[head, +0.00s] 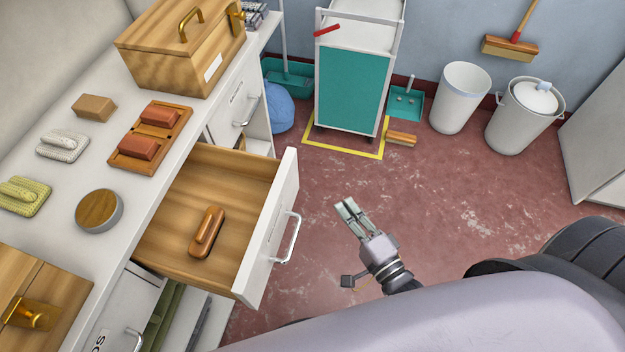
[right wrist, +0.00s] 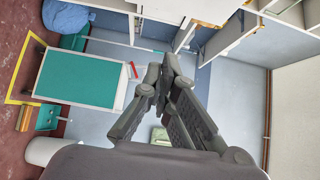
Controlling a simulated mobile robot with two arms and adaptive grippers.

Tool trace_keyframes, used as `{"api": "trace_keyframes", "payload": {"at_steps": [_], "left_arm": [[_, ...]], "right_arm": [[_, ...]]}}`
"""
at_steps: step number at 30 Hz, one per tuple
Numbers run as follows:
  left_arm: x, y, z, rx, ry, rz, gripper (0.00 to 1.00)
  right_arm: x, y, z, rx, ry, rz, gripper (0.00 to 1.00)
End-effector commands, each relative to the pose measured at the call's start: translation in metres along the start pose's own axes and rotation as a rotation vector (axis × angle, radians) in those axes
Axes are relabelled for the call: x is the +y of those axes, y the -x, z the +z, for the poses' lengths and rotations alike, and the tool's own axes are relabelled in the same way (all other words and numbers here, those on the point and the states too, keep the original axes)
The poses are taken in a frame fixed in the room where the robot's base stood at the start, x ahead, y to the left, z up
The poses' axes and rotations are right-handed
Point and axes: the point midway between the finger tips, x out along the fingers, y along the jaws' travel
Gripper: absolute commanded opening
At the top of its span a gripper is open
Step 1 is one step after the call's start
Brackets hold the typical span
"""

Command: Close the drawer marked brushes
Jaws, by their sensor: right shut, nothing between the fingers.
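A wooden drawer (head: 170,235) with a white front (head: 267,235) and a metal bar handle (head: 291,238) stands pulled out from the white counter. A brown wooden brush-like item (head: 207,232) lies inside it. The label on its front is not readable from here, so I cannot confirm the marking. My right gripper (head: 346,210) is shut and empty, over the floor to the right of the drawer front and apart from the handle. Its fingers also show in the right wrist view (right wrist: 161,82). My left gripper is not in view.
The counter holds a wooden box (head: 165,55), a tray with red-brown blocks (head: 127,161) and pads. Another labelled drawer (head: 238,108) is behind the open one. A teal cart (head: 352,90) and bins (head: 460,98) stand at the back. The middle floor is clear.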

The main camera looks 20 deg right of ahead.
Motion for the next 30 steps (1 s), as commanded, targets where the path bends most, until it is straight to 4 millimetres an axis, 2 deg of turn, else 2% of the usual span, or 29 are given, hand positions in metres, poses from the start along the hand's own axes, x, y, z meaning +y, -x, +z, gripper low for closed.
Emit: {"api": "trace_keyframes", "payload": {"at_steps": [6, 11, 12, 19, 30], "left_arm": [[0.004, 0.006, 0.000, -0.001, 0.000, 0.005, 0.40], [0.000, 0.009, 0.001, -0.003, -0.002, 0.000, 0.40], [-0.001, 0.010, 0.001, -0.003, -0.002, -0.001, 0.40], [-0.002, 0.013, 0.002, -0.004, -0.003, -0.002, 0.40], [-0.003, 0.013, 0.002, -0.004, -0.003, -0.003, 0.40]], "right_arm": [[-0.002, -0.049, 0.000, 0.002, -0.001, -0.004, 0.00], [-0.002, -0.082, 0.000, 0.001, 0.000, -0.002, 0.00], [-0.001, -0.085, 0.007, 0.002, -0.004, -0.001, 0.00], [0.000, -0.102, 0.026, 0.001, -0.001, 0.002, 0.00], [0.001, -0.105, 0.029, 0.000, 0.001, 0.002, 0.00]]}}
